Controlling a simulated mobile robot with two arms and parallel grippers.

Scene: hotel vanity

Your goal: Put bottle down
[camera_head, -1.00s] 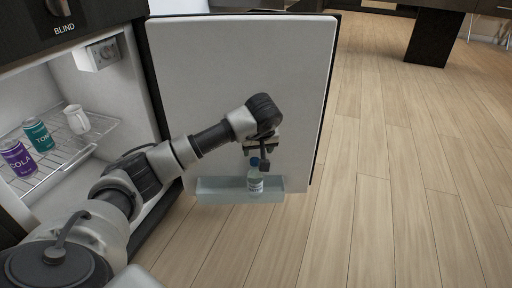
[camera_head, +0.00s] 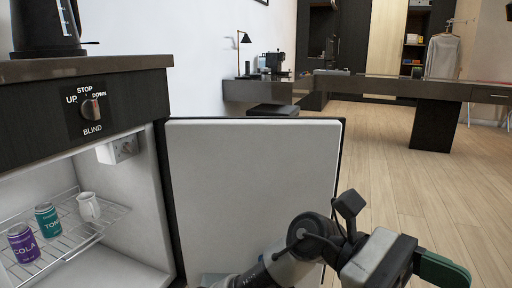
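The bottle is not visible in this head view. The fridge door (camera_head: 250,190) stands open. Its clear lower shelf (camera_head: 213,279) shows only as a small piece at the bottom edge, partly behind my arm. My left gripper (camera_head: 440,270) is at the bottom right, to the right of the door, with a dark green finger pointing right. The picture edge cuts it off, so its opening and anything in it are hidden. My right gripper is not in view.
Inside the fridge, a purple cola can (camera_head: 23,244), a teal can (camera_head: 48,220) and a white jug (camera_head: 88,207) stand on a wire rack (camera_head: 110,213). A kettle (camera_head: 45,28) stands on the counter (camera_head: 80,70). Open wooden floor (camera_head: 400,185) lies to the right.

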